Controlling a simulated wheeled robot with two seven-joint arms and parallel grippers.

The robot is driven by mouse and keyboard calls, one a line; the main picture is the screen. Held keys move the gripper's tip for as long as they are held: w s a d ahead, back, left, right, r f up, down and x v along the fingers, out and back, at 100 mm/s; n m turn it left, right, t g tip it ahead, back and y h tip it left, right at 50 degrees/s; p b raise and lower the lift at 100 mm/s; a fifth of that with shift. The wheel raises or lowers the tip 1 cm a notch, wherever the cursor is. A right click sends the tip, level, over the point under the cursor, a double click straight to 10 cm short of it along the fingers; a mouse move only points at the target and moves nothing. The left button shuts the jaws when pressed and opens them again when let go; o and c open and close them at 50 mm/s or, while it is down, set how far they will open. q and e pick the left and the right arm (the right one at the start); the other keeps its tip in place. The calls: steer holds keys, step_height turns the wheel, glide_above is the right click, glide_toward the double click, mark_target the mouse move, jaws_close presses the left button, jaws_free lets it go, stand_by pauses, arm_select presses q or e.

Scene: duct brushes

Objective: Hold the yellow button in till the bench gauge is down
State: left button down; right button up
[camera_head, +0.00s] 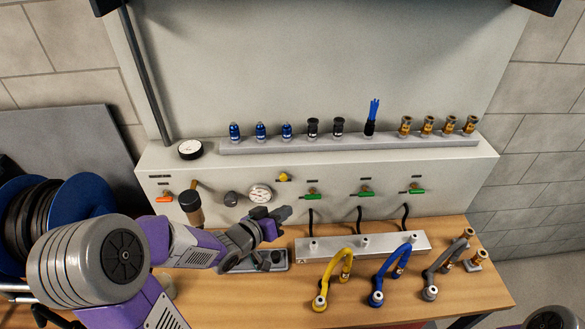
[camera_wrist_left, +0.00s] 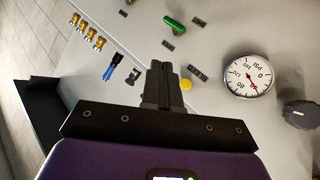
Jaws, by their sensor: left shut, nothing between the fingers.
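The yellow button (camera_head: 283,177) is on the front face of the grey bench panel. It also shows in the left wrist view (camera_wrist_left: 186,84), just right of my fingers. A round white gauge (camera_head: 260,193) is beside the button on the same face. In the wrist view the gauge (camera_wrist_left: 249,76) has a red needle; its exact reading is too small to tell. My left gripper (camera_head: 284,212) is shut and empty, below the button in the head view and apart from it. Its fingers (camera_wrist_left: 160,68) point toward the panel. My right gripper is not in view.
A dark knob (camera_head: 231,198) sits left of the gauge. Green-handled valves (camera_head: 312,196) line the panel to the right. A second white gauge (camera_head: 190,149) lies on the panel's top. Yellow (camera_head: 335,275) and blue (camera_head: 390,275) hoses stand in front on the wooden bench.

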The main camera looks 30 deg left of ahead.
mark_target(283, 177)
arm_select(q)
steer(key=shift+s, duration=0.35)
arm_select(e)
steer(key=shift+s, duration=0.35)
arm_select(q)
steer(key=shift+w, duration=0.15)
steer(key=w+a+p, duration=0.1)
steer(key=w+a, duration=0.3)
steer(key=w, duration=0.3)
steer(key=shift+w+a, duration=0.2)
steer(key=shift+a, duration=0.1)
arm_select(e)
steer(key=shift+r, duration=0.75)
arm_select(q)
steer(key=shift+p, duration=0.3)
stand_by(0.4)
steer(key=shift+w+a, duration=0.2)
steer(key=shift+w, duration=0.15)
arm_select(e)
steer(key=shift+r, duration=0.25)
